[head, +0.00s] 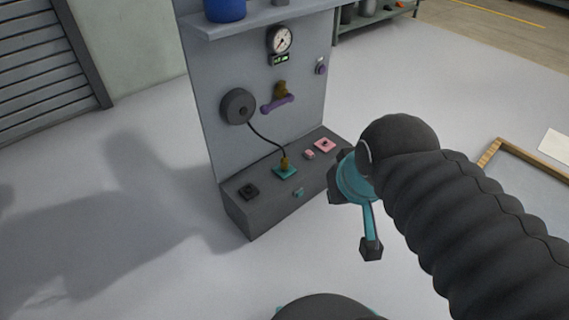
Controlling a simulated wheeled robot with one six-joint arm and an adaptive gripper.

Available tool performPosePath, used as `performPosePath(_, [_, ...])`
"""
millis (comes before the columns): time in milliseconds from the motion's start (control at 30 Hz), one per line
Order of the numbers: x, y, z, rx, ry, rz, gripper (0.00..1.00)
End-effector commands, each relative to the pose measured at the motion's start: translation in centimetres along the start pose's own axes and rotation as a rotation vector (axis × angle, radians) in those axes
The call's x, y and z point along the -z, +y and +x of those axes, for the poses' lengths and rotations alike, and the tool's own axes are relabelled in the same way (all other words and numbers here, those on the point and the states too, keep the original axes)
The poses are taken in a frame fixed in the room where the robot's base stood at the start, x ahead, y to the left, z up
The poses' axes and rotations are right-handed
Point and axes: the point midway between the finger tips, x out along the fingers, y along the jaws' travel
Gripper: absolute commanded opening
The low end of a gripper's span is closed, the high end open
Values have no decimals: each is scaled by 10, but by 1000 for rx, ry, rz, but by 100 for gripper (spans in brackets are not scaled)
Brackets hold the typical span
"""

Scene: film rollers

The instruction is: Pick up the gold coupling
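A small gold coupling (285,164) stands upright on a teal square socket (285,172) on top of the dark grey ledge of a panel. A thin black hose runs from it up to a round dark reel on the panel. My gripper (353,218), teal with black fingertips, is to the right of the ledge in the picture. Its two fingers are spread apart, with nothing seen between them. It is apart from the coupling.
The ledge (240,205) also carries a black socket (248,191) and a pink socket (325,145). Above are a purple handle (279,104) with a dark gold piece, a gauge (280,40) and a shelf with a blue container (225,9). A wooden frame (540,161) lies right. The left floor is clear.

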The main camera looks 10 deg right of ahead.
Motion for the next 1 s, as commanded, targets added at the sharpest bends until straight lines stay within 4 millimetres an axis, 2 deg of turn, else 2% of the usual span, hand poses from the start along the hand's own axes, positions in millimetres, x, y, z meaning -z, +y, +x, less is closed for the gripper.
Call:
performPosePath(200, [0,0,0,0,0,0,0])
performPosePath(333, [4,0,0,1,-3,-10,32])
performPosePath(433, [17,0,1,4,-17,-46,57])
performPosePath(467, [24,-1,2,5,-23,-63,62])
performPosePath(767, [106,-2,26,36,-97,-307,62])
performPosePath(1000, [170,-2,66,78,-151,-508,62])
